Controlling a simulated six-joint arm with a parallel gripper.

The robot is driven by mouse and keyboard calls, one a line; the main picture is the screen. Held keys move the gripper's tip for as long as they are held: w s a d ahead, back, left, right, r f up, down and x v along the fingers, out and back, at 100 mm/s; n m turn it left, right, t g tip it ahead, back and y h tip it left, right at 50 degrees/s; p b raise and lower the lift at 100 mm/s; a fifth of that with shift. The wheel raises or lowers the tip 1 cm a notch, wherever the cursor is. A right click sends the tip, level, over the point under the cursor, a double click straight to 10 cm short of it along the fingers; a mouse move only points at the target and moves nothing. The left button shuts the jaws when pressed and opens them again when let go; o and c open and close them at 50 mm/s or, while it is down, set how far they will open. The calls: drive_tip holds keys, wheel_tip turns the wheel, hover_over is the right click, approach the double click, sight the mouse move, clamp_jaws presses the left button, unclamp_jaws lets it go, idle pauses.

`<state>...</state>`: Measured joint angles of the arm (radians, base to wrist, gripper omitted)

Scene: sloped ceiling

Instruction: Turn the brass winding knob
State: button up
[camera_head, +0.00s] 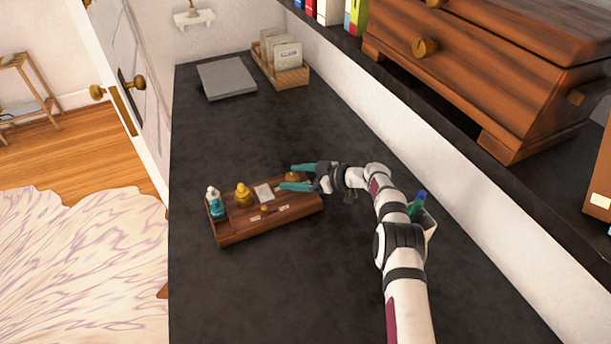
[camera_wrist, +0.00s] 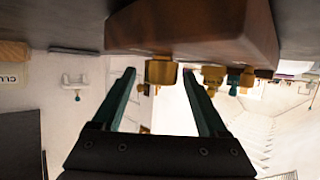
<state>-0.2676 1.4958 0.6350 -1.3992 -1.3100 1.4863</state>
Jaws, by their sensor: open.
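The brass winding knob (camera_head: 292,176) is at the right end of a low wooden stand (camera_head: 265,224) on the dark counter. It also shows in the wrist view (camera_wrist: 161,72) as a short brass cylinder against the brown wood. My gripper (camera_head: 287,178) is open, its teal fingers reaching left, one on each side of the knob. In the wrist view the knob appears between the two fingertips, with a visible gap on each side. I cannot tell exactly how deep it sits between them. The gripper holds nothing.
A cup (camera_head: 429,222) stands close beside my arm. A grey slab (camera_head: 226,79) and card box (camera_head: 293,80) are farther back. The counter's front is clear.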

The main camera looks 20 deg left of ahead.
drive_tip(key=v, duration=1.1)
